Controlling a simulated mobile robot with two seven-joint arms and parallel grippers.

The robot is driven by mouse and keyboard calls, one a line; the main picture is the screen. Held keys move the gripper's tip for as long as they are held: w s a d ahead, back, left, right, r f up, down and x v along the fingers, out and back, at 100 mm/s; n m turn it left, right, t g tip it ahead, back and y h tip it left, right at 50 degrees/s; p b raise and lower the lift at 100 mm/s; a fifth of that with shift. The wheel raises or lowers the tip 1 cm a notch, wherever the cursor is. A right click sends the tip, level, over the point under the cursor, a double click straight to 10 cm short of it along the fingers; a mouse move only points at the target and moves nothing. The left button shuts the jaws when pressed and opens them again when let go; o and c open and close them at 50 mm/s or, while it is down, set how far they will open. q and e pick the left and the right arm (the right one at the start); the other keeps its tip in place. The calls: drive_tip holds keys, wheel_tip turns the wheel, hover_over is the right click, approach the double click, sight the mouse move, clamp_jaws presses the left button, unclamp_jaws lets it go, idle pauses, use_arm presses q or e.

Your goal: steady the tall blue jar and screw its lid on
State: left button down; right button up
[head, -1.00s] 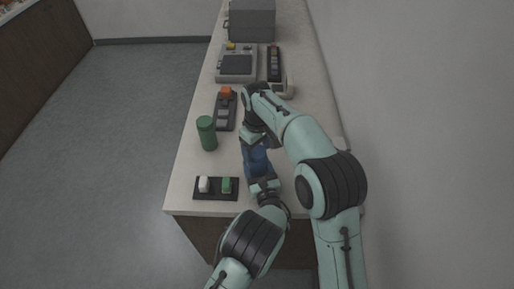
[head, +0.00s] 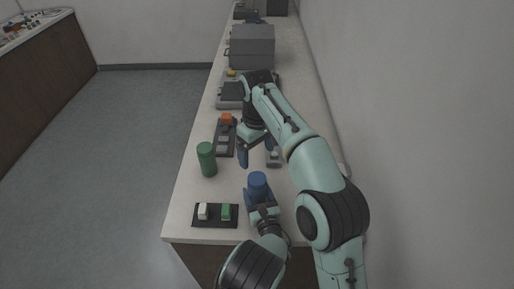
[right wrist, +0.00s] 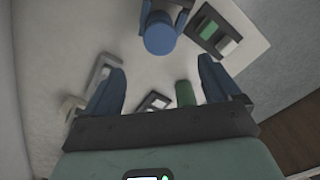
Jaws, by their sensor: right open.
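The blue jar (head: 258,184) stands upright near the front of the counter, and its round blue top also shows in the right wrist view (right wrist: 159,40). I cannot tell whether that top is a separate lid. My left gripper (head: 261,202) comes in low from the front with its fingers on both sides of the jar, closed on it. My right gripper (head: 257,154) is open and empty, above and beyond the jar. Its two blue fingers stand wide apart in the right wrist view (right wrist: 158,88), with nothing between them.
A green cylinder (head: 207,159) stands left of the jar. A black tray (head: 215,223) with a white and a green block lies at the front left. A dark rack (head: 232,150) with an orange block lies farther back. A grey box (head: 251,46) stands far back. The wall borders the right side.

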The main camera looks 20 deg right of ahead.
drive_tip(key=shift+r, duration=0.6)
use_arm(q)
drive_tip(key=shift+c, duration=0.2)
unclamp_jaws()
drive_tip(key=s+b, duration=0.2)
drive_tip(key=s, duration=1)
drive_tip(key=shift+s+d+b, duration=0.15)
drive_tip(key=shift+s+b, duration=0.1)
drive_tip(key=shift+b, duration=0.05)
use_arm(e)
drive_tip(key=f, duration=0.2)
drive_tip(key=s+f, duration=0.1)
drive_tip(key=f, duration=0.1)
drive_tip(key=shift+f, duration=0.15)
use_arm(q)
drive_tip(key=shift+s, duration=0.5)
use_arm(e)
drive_tip(key=shift+s, duration=0.1)
use_arm(q)
drive_tip(key=shift+w, duration=0.1)
